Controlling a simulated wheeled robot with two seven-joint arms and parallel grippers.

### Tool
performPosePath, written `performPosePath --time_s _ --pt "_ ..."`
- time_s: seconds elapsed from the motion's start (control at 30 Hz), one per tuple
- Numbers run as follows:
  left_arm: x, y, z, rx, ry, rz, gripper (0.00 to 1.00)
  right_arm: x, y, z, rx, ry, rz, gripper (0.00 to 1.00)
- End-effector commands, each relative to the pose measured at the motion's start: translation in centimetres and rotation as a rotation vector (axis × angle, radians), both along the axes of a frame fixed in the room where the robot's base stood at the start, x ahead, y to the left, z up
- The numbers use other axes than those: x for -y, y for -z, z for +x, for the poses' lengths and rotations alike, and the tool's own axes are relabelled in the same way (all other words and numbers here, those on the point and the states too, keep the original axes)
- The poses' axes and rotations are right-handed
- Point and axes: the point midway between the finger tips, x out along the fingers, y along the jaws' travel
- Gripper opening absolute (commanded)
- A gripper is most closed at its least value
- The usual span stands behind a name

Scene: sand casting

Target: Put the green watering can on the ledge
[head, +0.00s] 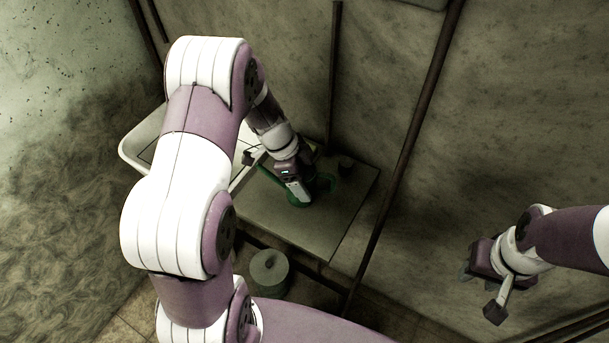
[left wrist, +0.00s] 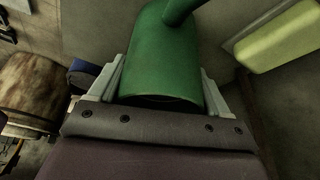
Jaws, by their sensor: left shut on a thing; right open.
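The green watering can (head: 326,184) is mostly hidden behind my left gripper (head: 294,190) in the head view. In the left wrist view the can (left wrist: 165,55) fills the space between the two pale fingers, which are shut on its body. The can is over a flat grey shelf-like top (head: 325,228), which may be the ledge. I cannot tell whether the can touches it. My right gripper (head: 481,295) is open and empty, far to the right, away from the can.
A white basin (head: 130,152) stands left of the top, partly behind my left arm. A small dark object (head: 346,163) sits at its back. Dark pipes (head: 405,150) rise nearby. A grey cylinder (head: 269,270) stands below. The left wrist view shows a yellow-green block (left wrist: 282,38) and a brown log-like thing (left wrist: 32,88).

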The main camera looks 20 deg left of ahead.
Motion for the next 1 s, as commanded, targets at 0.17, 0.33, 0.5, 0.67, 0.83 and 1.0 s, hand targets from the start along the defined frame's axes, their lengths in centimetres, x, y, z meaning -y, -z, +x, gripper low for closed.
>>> performPosePath --time_s 0.17,0.33,0.5,0.67,0.83,1.0 --pt "0.0 0.1 0.0 0.003 0.001 0.001 0.32 0.0 0.0 0.0 0.000 0.000 0.000 0.43" --pt "0.0 0.5 0.0 0.002 0.000 0.001 0.32 0.0 0.4 0.0 0.000 0.000 0.000 0.43" --pt "0.0 0.5 0.0 0.001 0.001 0.000 1.00 0.0 0.5 0.0 0.000 0.000 0.000 0.43" --pt "0.0 0.4 0.0 0.001 0.001 0.000 1.00 0.0 0.4 0.0 0.000 0.000 0.000 0.43" --pt "-0.4 -0.8 0.0 0.004 0.000 0.001 1.00 0.0 0.1 0.0 0.000 0.000 0.000 0.43" --pt "-2.1 -4.9 -0.4 0.008 -0.001 0.002 1.00 0.0 0.7 0.0 0.000 0.000 0.000 0.43"
